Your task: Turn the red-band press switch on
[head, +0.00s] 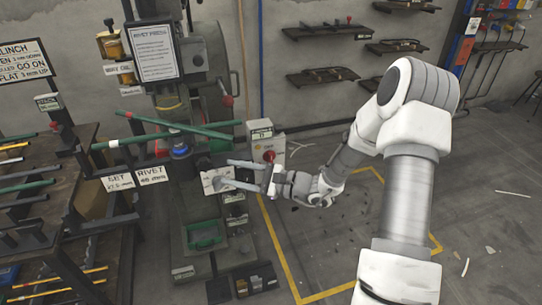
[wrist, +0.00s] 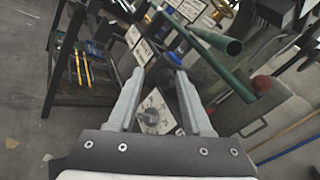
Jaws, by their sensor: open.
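My gripper (head: 220,174) is open and empty, reaching from the right toward the front of the green-grey press (head: 200,68). A white switch plate with a grey knob (head: 218,181) sits on the press front, by my fingertips. In the wrist view, the switch plate and its grey knob (wrist: 152,117) show between the two fingers of my gripper (wrist: 160,74). I see no clear gap or contact between fingers and knob. The knob's on or off setting cannot be read.
Green bars (head: 180,130) cross above the switch. A rack of rods (head: 40,185) stands left. The floor at right is mostly clear.

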